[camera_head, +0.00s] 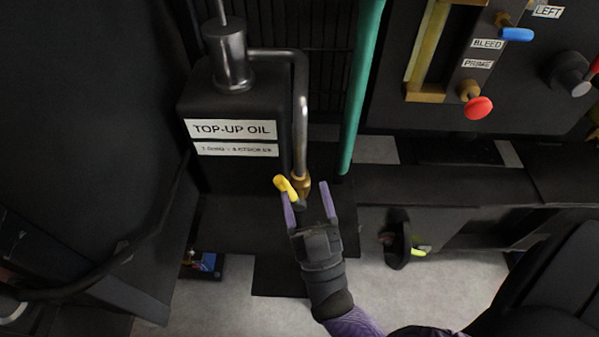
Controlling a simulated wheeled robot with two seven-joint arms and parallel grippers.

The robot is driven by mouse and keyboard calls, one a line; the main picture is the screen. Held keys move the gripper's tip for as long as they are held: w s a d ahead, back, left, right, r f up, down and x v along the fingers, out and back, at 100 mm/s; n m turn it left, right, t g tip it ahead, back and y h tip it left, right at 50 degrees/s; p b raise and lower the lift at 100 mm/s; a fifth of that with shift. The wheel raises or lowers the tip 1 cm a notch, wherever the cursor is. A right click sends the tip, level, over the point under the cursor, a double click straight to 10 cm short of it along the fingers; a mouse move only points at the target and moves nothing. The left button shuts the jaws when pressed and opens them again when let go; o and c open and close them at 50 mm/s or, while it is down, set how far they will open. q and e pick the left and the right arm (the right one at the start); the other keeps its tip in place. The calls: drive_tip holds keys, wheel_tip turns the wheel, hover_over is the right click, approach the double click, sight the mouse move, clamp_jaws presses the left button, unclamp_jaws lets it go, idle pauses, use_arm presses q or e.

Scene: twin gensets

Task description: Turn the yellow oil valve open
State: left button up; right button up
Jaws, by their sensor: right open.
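The yellow oil valve handle (286,188) is a short yellow lever on a brass valve body (301,184). The valve sits at the lower end of a bent metal pipe (301,115) beside the black tank labelled TOP-UP OIL (228,165). My right gripper (308,193) comes up from below with its purple-edged fingers apart. Its left finger is at the lower end of the yellow lever and overlaps it in the view; I cannot tell whether they touch. The right finger is to the right of the brass body. My left gripper does not show.
A green pipe (360,90) stands right of the valve. At the upper right is a panel with a blue BLEED lever (516,34) and a red PRIME knob (478,107). A black bracket with a yellow-green piece (418,252) is low on the right. Grey floor (390,290) is below.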

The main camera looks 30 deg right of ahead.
drive_tip(key=v, duration=0.1)
drive_tip(key=b+v, duration=0.1)
drive_tip(key=v, duration=0.3)
drive_tip(key=shift+s+d+f+b, duration=0.2)
drive_tip(key=shift+d+f+b, duration=0.05)
drive_tip(key=shift+d+b, duration=0.1)
